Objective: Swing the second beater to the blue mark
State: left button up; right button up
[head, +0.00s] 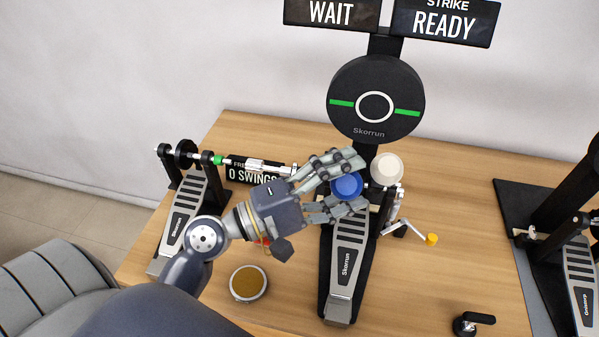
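A blue round beater head (347,187) shows above the middle pedal (347,252), and a white round beater head (387,168) stands just right of it. My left gripper (348,183) reaches in from the left with its fingers spread, one above and one below the blue head. The blue head shows between them; I cannot tell whether the fingers touch it. The beaters' rods are mostly hidden. The black round pad (376,126) with a white ring and green bars stands behind. My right gripper is not in view.
A left pedal (183,215) joins the middle one by a shaft (262,165). A "0 SWINGS" sign (252,171) stands behind my arm. A round tan-topped disc (248,283), a yellow-tipped lever (431,239) and a black knob (472,322) are nearby. Another pedal (580,265) stands far right.

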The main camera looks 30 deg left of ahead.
aim_at(332, 190)
pick_arm(q)
jog(key=shift+s+f, duration=0.1)
jog(key=shift+s, duration=0.1)
jog(key=shift+b+v, duration=0.85)
jog(key=shift+v, duration=0.05)
jog(key=shift+b+v, duration=0.35)
jog(key=shift+v, duration=1)
jog(key=shift+s+a, duration=0.15)
jog(key=shift+s, duration=0.1)
jog(key=shift+p+v, duration=0.3)
jog(key=shift+v, duration=0.6)
